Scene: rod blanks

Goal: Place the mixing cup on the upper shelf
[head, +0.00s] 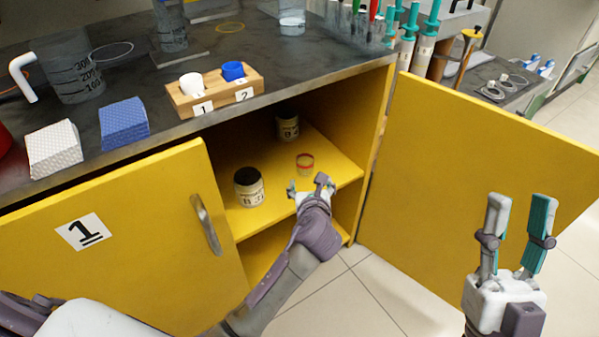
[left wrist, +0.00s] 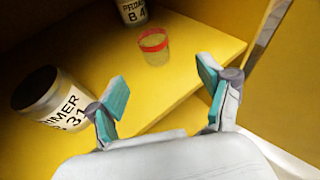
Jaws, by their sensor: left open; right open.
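The mixing cup (head: 305,162) is a small clear cup with a red rim. It stands upright on the yellow upper shelf (head: 332,170) inside the open cabinet. It also shows in the left wrist view (left wrist: 153,46), beyond my fingertips. My left gripper (head: 311,186) is open and empty at the shelf's front edge, just in front of the cup and apart from it. Its two teal fingers also show in the left wrist view (left wrist: 160,82). My right gripper (head: 518,215) is open and empty in front of the open right door, away from the shelf.
A primer jar (head: 249,187) stands on the shelf left of the cup, and another primer jar (head: 287,126) stands behind it. The left door (head: 140,245) and right door (head: 450,160) bound the opening. The dark worktop (head: 310,62) above carries labware.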

